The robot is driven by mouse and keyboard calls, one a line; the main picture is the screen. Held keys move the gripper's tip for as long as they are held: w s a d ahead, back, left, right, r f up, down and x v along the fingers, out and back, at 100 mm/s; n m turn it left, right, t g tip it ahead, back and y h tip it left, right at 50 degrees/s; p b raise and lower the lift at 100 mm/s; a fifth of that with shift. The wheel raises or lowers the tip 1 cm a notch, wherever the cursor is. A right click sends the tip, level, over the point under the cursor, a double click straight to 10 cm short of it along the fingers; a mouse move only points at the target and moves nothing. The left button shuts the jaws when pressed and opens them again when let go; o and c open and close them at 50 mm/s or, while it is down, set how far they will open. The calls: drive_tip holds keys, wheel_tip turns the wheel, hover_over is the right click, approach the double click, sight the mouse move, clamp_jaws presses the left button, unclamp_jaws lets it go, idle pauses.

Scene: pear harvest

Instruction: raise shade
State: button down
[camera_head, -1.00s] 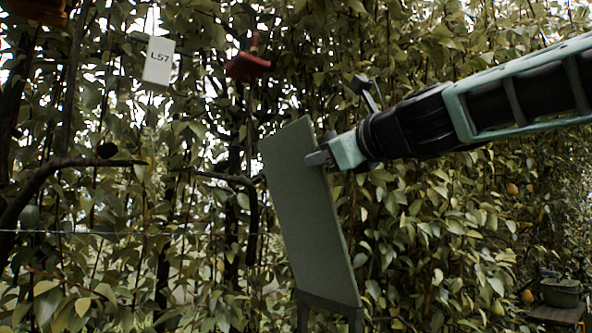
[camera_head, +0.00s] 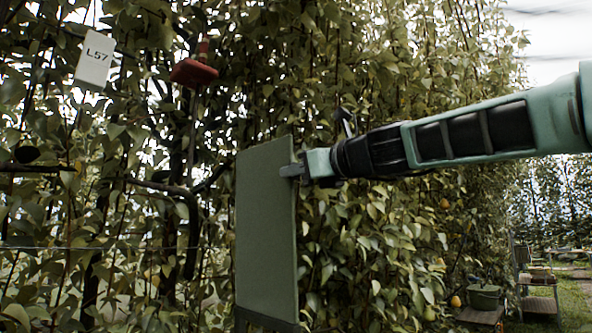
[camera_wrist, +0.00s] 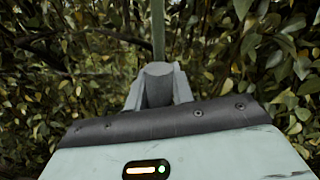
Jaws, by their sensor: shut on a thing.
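The shade is a flat grey-green panel (camera_head: 266,230) standing nearly upright in front of the foliage in the head view. A dark bracket or frame (camera_head: 266,320) shows at its lower edge, cut off by the picture. My gripper (camera_head: 292,171) is shut on the panel's right edge, near the top. In the wrist view my gripper's fingers (camera_wrist: 158,88) close on the panel, which shows edge-on as a narrow green strip (camera_wrist: 158,35). What lies below the panel's base is out of view.
Dense leaves (camera_head: 400,60) stand close behind the panel.

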drive_tip(key=c, duration=1.2)
unclamp_jaws()
drive_tip(key=shift+w+d+f, duration=0.1)
drive_tip(key=shift+c, duration=0.2)
drive_tip(key=b+v, duration=0.6)
drive_tip(key=v, duration=1.1)
drive_tip(key=shift+s, duration=0.25)
drive_tip(key=s+a+f+n+g+h, duration=0.2)
drive_tip(key=f+n, duration=0.2)
drive_tip(key=f, duration=0.6)
drive_tip(key=s+a+f+n+g+h, duration=0.2)
drive_tip(key=f+n, duration=0.2)
drive_tip(key=f, duration=0.6)
drive_tip(key=s+a+f+n+g+h, duration=0.1)
drive_tip(key=s+a+f+n+g, duration=0.3)
drive_tip(key=f, duration=0.6)
drive_tip(key=s+d+f+n+g+h+p, duration=0.1)
drive_tip(key=s+d+f+n+h, duration=0.3)
drive_tip(key=f, duration=0.8)
drive_tip(key=s+d+f+n+g+h+p, duration=0.1)
drive_tip(key=s+d+f+n+h, duration=0.3)
drive_tip(key=s+d+f+n, duration=0.4)
drive_tip(key=s+f+n+g, duration=0.1)
drive_tip(key=s+f+n, duration=0.3)
drive_tip(key=n, duration=0.3)
drive_tip(key=shift+s+d+g, duration=0.25)
drive_tip(key=shift+s+g, duration=0.05)
drive_tip(key=shift+s, duration=0.45)
